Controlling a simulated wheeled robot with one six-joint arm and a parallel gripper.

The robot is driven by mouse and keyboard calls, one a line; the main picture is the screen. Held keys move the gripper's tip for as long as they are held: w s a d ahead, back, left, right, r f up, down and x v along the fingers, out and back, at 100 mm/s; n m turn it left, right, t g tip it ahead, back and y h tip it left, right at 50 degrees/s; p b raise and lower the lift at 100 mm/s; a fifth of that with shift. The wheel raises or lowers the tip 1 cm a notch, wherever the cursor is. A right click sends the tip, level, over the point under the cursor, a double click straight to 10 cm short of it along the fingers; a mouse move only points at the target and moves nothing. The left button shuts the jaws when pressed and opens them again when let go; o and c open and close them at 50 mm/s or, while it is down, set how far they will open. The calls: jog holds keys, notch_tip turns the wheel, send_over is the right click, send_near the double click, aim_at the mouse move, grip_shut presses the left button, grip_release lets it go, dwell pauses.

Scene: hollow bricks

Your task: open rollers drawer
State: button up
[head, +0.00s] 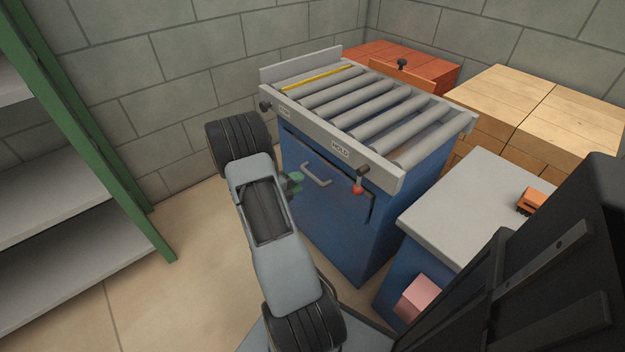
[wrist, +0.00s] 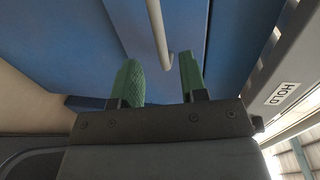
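The rollers drawer is the blue front (head: 330,206) of the cabinet under the roller top, with a grey bar handle (head: 316,180). The drawer front looks flush with the cabinet. My gripper (head: 294,184) is mostly hidden behind my arm in the head view, with green fingers showing just left of the handle. In the wrist view my gripper (wrist: 162,66) is open, its two green fingers apart.
Grey rollers (head: 375,108) top the cabinet, with a HOLD label (head: 340,150) and a red-knobbed lever (head: 358,188) at the front. A grey-topped unit (head: 465,205) stands close at right. A green-framed shelf (head: 90,130) is at left, with bare floor between.

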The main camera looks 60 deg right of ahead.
aim_at(312, 174)
jog(key=shift+b+x, duration=0.8)
jog(key=shift+x, duration=2.8)
grip_shut()
